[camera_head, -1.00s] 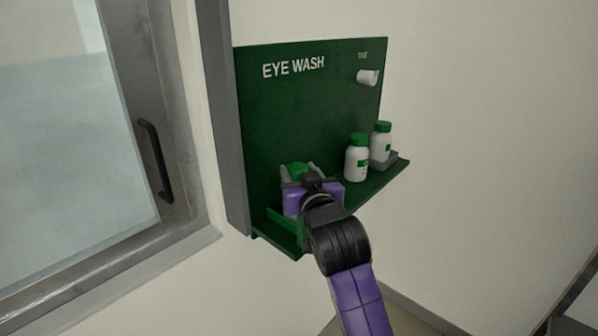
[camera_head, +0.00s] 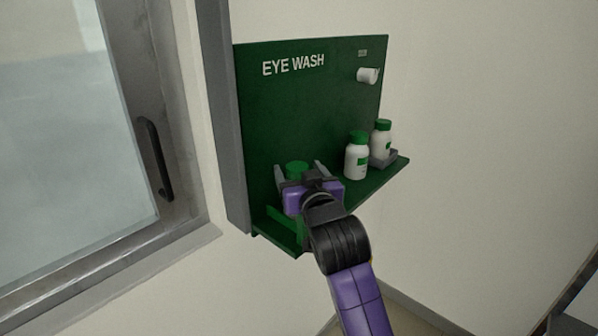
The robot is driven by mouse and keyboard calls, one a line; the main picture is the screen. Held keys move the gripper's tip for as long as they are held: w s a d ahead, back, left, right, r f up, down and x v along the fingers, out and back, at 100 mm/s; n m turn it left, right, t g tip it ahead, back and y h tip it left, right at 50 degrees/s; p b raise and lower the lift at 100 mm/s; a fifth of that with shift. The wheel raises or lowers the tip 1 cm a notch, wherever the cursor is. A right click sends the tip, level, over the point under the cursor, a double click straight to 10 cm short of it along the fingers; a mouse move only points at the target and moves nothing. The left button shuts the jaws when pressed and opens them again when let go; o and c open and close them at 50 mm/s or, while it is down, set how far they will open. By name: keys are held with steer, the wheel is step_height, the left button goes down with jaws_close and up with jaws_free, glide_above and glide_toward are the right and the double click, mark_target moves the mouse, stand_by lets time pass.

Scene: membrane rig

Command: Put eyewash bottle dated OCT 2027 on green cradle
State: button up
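A bottle with a green cap (camera_head: 297,168) stands at the left part of the shelf; my gripper hides most of its body. My gripper (camera_head: 300,168) is open, with one grey finger on each side of the cap and a gap showing. The green cradle (camera_head: 284,224) shows as a bright green edge at the shelf's left end; my gripper partly hides it, and I cannot tell whether the bottle sits in it. Two white bottles with green caps stand farther right, one nearer (camera_head: 357,158) and one behind (camera_head: 381,140). No date is readable on any bottle.
The dark green EYE WASH board (camera_head: 300,110) carries the shelf (camera_head: 385,177). A grey cradle (camera_head: 386,160) holds the far right bottle. A white cylinder (camera_head: 367,75) juts from the board. A door with a black handle (camera_head: 157,160) is at left.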

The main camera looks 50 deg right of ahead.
steer(key=shift+s+a+f, duration=0.1)
steer(key=shift+s, duration=0.05)
steer(key=b+v, duration=0.1)
steer(key=v, duration=0.6)
steer(key=shift+s+b, duration=0.25)
steer(key=shift+b, duration=0.05)
steer(key=shift+a+r, duration=0.1)
steer(key=shift+r, duration=0.1)
